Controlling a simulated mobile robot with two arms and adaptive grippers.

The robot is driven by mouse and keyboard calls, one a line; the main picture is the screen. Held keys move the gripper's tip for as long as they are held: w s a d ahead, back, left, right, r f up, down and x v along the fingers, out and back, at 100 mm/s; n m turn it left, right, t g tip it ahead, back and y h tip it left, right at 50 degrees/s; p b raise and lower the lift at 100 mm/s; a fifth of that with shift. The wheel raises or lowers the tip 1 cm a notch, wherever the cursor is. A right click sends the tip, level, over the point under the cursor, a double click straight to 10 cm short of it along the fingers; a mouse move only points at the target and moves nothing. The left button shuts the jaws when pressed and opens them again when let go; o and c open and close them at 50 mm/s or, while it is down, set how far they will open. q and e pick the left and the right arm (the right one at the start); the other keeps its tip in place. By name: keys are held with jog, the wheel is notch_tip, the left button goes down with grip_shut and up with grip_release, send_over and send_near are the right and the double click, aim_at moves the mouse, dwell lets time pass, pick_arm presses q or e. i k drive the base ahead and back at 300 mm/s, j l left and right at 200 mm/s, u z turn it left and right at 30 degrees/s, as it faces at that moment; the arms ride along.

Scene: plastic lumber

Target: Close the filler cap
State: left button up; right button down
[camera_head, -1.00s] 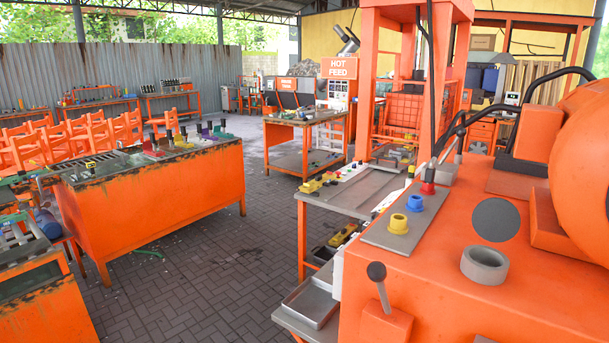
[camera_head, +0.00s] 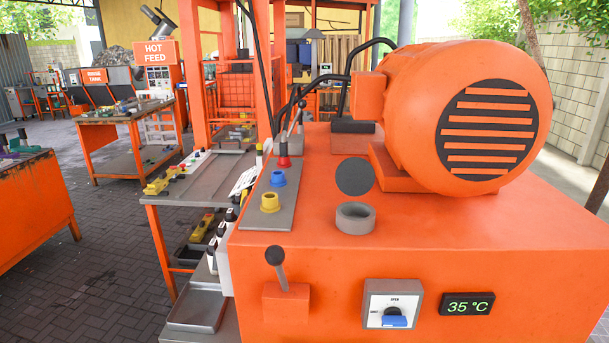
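The filler neck (camera_head: 356,217) is a short grey ring standing on the orange top of the machine, and its opening shows. The filler cap (camera_head: 355,177) is a dark grey disc standing upright just behind the neck, so it is raised off the opening. Neither of my grippers shows in the head view.
A large orange motor (camera_head: 455,115) stands behind and right of the cap. A grey panel with yellow (camera_head: 270,202) and blue (camera_head: 278,178) knobs lies left of the neck. A black-knobbed lever (camera_head: 278,262), a blue-handled valve switch (camera_head: 393,316) and a 35 °C display (camera_head: 467,304) are on the front.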

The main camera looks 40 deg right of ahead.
aim_at(355, 176)
jog(key=i+j+u, duration=0.2)
jog(key=i+j, duration=0.25)
jog(key=i+j+u, duration=0.2)
jog(key=i+j, duration=0.15)
jog(key=i+j+u, duration=0.2)
jog(key=i, duration=0.4)
jog(key=i+z, duration=0.7)
jog(key=i, duration=0.15)
jog(key=i+j+z, duration=0.2)
jog(key=i+z, duration=0.2)
jog(key=i+j+z, duration=0.35)
jog(key=i+z, duration=0.2)
jog(key=z, duration=0.25)
jog(key=i+z, duration=0.25)
jog(key=z, duration=0.2)
jog(key=i+j+z, duration=0.2)
jog(key=z, duration=0.2)
jog(key=i+j+z, duration=0.15)
jog(key=z, duration=0.3)
jog(key=i+j+z, duration=0.1)
jog(key=z, duration=0.35)
jog(key=i+j+z, duration=0.2)
jog(key=z, duration=0.25)
jog(key=i+j+z, duration=0.15)
jog(key=z, duration=0.3)
jog(key=i+j+z, duration=0.1)
jog(key=j+z, duration=0.35)
jog(key=l, duration=0.1)
